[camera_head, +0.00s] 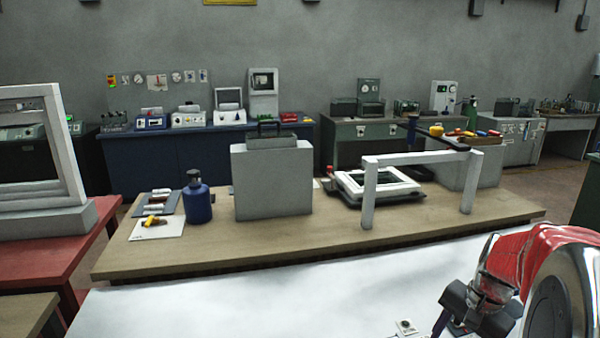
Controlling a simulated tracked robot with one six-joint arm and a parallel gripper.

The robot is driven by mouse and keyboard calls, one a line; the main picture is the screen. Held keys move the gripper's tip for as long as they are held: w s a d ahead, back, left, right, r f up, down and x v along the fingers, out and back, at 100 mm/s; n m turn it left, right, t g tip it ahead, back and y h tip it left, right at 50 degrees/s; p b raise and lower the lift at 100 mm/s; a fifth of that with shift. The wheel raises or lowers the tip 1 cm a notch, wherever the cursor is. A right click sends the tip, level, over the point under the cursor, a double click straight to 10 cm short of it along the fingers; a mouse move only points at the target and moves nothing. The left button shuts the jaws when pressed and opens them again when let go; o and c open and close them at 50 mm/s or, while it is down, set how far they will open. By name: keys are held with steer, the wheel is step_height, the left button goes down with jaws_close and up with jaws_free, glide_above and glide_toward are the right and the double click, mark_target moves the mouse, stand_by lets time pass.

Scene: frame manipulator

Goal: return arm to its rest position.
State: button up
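My arm shows at the lower right, with a red covering and a large silver round joint. The dark part at its left end appears to be my gripper (462,310), low over the white surface at the bottom of the picture. Its fingers are partly cut off by the lower edge, so I cannot tell whether they are open or shut. No held object is clear in it. The gripper is apart from the wooden table (300,240) beyond.
The wooden table holds a blue bottle (198,202), a grey box (272,180), a white frame stand (369,184) and a white-rimmed panel (350,190). A large white frame (72,150) stands on a red table (60,250) at left. The table's front middle is clear.

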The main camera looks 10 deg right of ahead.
steer(key=s+a+r+n+t, duration=0.1)
steer(key=s+a+r+n, duration=0.1)
steer(key=a, duration=0.6)
steer(key=s+a+r+n+t, duration=0.1)
steer(key=s+a+r+n, duration=0.2)
steer(key=a+n, duration=0.3)
steer(key=s+a+r+n+t+h, duration=0.1)
steer(key=a+r+n, duration=0.3)
steer(key=a, duration=0.7)
steer(key=shift+s+a+r+n+t, duration=0.35)
steer(key=shift+s+n+t, duration=0.2)
steer(key=shift+s, duration=0.2)
steer(key=shift+d, duration=0.15)
